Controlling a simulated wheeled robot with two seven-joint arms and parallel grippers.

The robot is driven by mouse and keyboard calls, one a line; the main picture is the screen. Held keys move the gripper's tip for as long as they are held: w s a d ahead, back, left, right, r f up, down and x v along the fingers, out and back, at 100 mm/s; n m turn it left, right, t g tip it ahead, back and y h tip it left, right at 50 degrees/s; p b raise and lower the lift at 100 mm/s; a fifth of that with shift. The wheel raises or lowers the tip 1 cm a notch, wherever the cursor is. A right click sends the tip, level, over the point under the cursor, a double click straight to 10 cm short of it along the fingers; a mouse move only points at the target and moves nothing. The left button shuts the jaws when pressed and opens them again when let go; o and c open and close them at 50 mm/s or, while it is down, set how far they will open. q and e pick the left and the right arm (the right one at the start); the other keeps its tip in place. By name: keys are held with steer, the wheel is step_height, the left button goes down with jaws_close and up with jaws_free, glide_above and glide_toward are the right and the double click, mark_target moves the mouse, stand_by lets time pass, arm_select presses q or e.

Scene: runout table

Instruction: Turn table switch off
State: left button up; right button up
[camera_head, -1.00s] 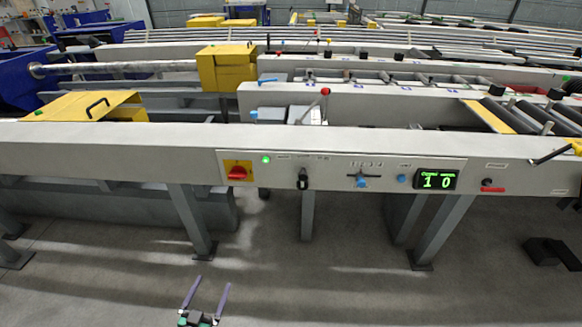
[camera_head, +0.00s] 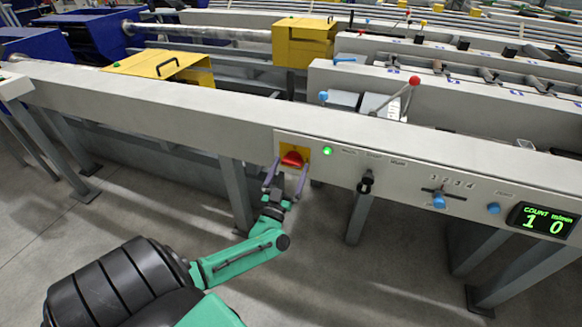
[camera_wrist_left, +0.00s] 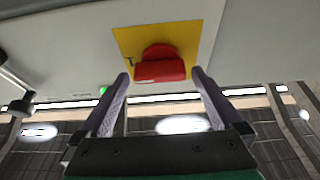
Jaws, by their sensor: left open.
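The table switch is a red rotary knob (camera_head: 292,159) on a yellow square plate (camera_head: 283,148), on the front panel of the runout table (camera_head: 180,110). A green lamp (camera_head: 327,151) is lit to its right. My left gripper (camera_head: 286,178) is open in front of the panel, its two purple fingers pointing up toward the knob, one on each side. In the left wrist view the red knob (camera_wrist_left: 160,66) sits centred just beyond and between the fingertips (camera_wrist_left: 160,77); nothing is held, and I cannot tell whether a finger touches it. My right gripper is out of view.
Grey table legs (camera_head: 237,195) stand below. The floor in front is open.

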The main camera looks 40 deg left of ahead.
arm_select(q)
steer(key=shift+w+a+r, duration=0.15)
steer(key=shift+w+a, duration=0.05)
steer(key=shift+w, duration=0.25)
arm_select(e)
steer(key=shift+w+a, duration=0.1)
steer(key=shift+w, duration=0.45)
arm_select(q)
steer(key=shift+c, duration=0.3)
steer(key=c, duration=1)
steer(key=shift+c, duration=0.8)
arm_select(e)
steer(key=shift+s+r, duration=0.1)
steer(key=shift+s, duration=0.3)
